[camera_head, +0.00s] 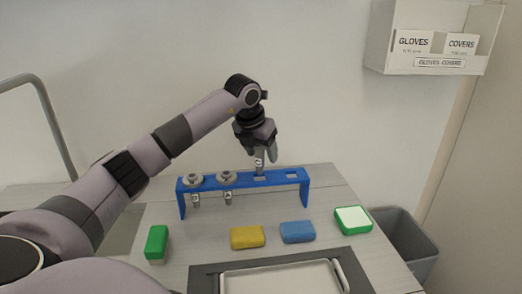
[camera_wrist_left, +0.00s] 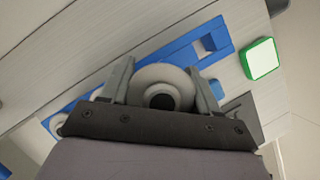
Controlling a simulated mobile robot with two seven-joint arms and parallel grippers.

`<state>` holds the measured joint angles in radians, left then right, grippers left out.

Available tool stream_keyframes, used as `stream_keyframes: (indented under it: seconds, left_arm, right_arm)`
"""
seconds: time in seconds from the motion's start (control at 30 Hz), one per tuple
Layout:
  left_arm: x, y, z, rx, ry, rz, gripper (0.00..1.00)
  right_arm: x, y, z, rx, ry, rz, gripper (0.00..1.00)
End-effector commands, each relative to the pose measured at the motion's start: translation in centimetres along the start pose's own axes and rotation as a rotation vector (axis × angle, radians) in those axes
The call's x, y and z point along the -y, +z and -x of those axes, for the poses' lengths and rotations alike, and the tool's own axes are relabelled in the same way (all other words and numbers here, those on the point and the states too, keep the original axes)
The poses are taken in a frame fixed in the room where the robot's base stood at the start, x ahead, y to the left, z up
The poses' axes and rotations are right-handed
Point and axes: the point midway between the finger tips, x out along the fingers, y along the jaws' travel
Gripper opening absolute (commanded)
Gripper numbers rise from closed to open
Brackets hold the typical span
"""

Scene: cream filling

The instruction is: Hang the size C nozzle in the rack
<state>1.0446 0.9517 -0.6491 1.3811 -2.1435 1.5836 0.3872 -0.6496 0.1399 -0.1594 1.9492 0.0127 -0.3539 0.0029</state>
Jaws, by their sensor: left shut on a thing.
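The blue rack (camera_head: 307,184) stands on the table, and part of it also shows in the wrist view (camera_wrist_left: 180,48). Two grey nozzles, a left one (camera_head: 194,181) and a second one (camera_head: 227,179), hang in its two left slots. My left gripper (camera_head: 260,153) points down over the rack and is shut on a grey nozzle (camera_head: 259,166) marked with what looks like a C. This nozzle is upright at the third slot; its wide round end (camera_wrist_left: 160,76) shows between the fingers in the wrist view. The rightmost slot (camera_head: 291,176) is empty. My right gripper is not in view.
In front of the rack lie a green block (camera_head: 157,242), a yellow block (camera_head: 247,237) and a blue block (camera_head: 298,232). A green-and-white block (camera_head: 352,220) lies to the right. A tray (camera_head: 210,283) is at the front. A grey bin (camera_head: 409,242) stands beside the table.

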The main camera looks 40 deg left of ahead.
Motion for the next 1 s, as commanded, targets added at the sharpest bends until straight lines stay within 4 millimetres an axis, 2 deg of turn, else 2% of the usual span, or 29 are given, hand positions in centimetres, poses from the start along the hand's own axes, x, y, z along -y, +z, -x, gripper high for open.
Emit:
stream_keyframes:
  seconds: [1.0]
  left_arm:
    - [-0.05, -0.36, -0.89, 0.001, 0.000, 0.000, 0.21]
  right_arm:
    - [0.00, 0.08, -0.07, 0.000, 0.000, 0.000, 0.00]
